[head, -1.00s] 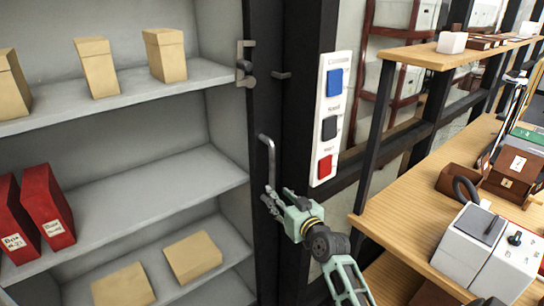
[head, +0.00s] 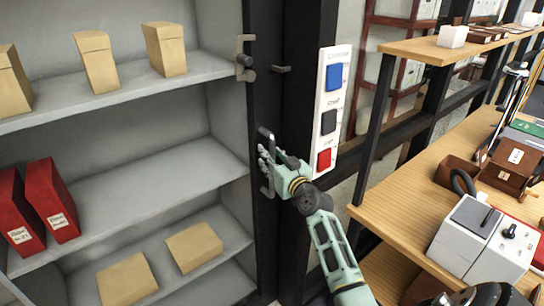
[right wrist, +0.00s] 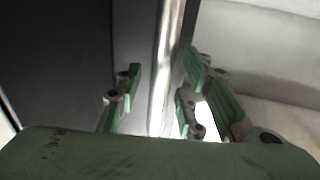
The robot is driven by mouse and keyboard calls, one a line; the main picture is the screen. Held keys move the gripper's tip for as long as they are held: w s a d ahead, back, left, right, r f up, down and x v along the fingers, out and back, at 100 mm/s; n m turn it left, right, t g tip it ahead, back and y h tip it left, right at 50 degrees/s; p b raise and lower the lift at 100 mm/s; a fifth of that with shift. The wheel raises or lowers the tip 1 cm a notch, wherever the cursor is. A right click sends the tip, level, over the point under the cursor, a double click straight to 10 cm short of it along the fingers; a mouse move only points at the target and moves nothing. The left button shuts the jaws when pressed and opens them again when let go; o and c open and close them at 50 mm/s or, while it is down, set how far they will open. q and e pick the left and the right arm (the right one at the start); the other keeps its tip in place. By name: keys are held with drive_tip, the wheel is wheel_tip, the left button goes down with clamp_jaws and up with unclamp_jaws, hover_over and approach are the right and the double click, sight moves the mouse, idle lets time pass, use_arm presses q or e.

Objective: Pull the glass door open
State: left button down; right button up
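The glass door's dark frame (head: 262,100) stands at the right side of the grey shelves; the glass itself is too clear to make out. A metal bar handle (head: 267,135) stands upright on this frame. My right gripper (head: 266,162) is at the handle, its fingers on either side of the bar. In the right wrist view the bright bar (right wrist: 165,60) runs between the fingers of my right gripper (right wrist: 160,90), which look apart, with a gap on the left. The gripper hides the middle of the handle. My left gripper is not in view.
A white panel (head: 328,110) with blue, black and red buttons is close right of my right gripper. A wooden desk (head: 400,205) with equipment stands at the right. Boxes stand on the shelves.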

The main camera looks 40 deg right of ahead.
clamp_jaws()
idle(0.6)
